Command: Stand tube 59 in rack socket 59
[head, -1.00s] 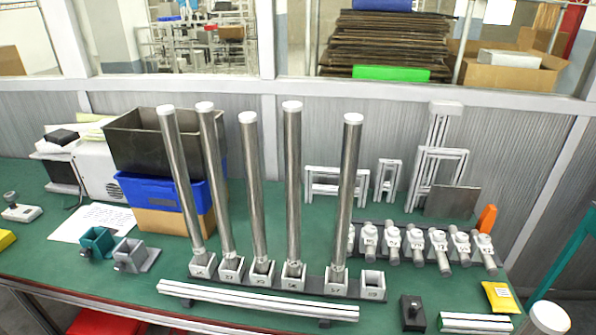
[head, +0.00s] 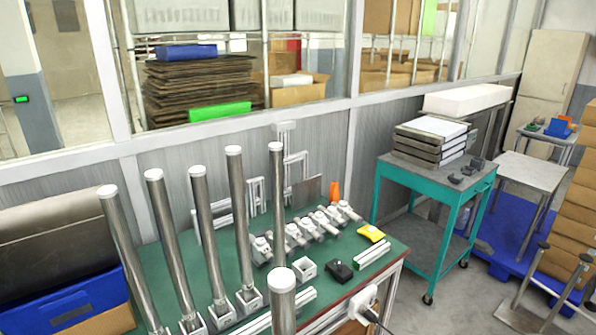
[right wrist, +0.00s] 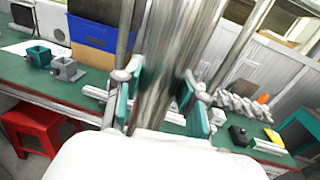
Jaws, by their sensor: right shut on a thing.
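My right gripper (right wrist: 158,98) is shut on a grey metal tube (right wrist: 175,45), seen in the right wrist view between green finger pads. In the head view this tube (head: 283,305) rises at the bottom edge, white cap up, nearer to me than the rack. Its lower end is out of view and no number shows. The rack has several tubes standing in sockets, leaning in the picture, such as the rightmost tube (head: 277,200). At the rack's right end is an empty socket (head: 305,268); its number is too small to read. My left gripper is not in view.
Several white and grey fittings (head: 297,237) lie behind the empty socket. A black box (head: 339,271), a yellow packet (head: 371,233) and a rail (head: 372,254) lie right of it. A teal cart (head: 435,180) stands beyond the green bench. A blue bin (head: 75,309) is at left.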

